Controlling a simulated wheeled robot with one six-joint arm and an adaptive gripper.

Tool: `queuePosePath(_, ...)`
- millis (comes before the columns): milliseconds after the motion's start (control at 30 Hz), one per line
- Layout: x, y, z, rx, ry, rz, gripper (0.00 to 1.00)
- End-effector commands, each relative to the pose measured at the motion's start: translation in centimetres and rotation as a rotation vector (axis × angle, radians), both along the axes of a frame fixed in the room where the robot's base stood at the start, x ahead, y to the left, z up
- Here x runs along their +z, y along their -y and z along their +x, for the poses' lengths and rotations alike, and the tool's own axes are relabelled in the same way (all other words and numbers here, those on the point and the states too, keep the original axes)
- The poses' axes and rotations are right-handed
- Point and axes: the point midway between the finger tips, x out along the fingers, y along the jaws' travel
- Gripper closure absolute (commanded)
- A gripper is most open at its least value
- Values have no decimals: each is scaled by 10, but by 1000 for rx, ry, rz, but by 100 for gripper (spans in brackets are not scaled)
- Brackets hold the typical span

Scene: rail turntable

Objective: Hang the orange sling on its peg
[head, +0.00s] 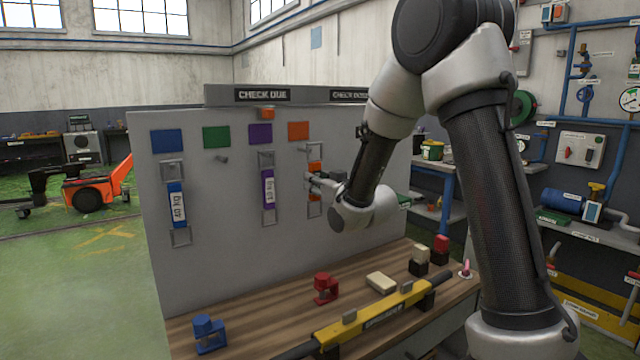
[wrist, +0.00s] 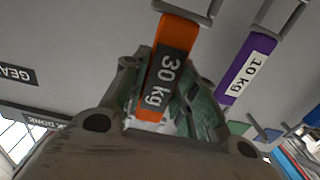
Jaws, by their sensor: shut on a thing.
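The orange sling (head: 315,167) is upright against the grey board, below the orange square (head: 298,131). It has a metal ring at each end, and its 30 kg label shows in the wrist view (wrist: 178,36). My gripper (head: 312,181) is shut on the sling's strap, coming from the right. In the wrist view the strap lies between the two fingers. A peg (head: 303,150) shows near the sling's upper ring, under the orange square. I cannot tell whether the ring is around the peg or beside it.
A purple sling (head: 268,188) hangs just left, and a blue sling (head: 177,204) farther left. A bare peg (head: 222,159) is under the green square (head: 216,137). The wooden bench (head: 262,318) below holds red and blue clamp-like pieces and a yellow bar (head: 372,317).

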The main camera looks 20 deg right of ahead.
Motion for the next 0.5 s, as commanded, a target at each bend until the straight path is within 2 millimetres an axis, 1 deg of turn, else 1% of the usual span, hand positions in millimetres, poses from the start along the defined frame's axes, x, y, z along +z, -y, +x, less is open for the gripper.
queuePosePath(500,-2,-11,33,0,1,0,96)
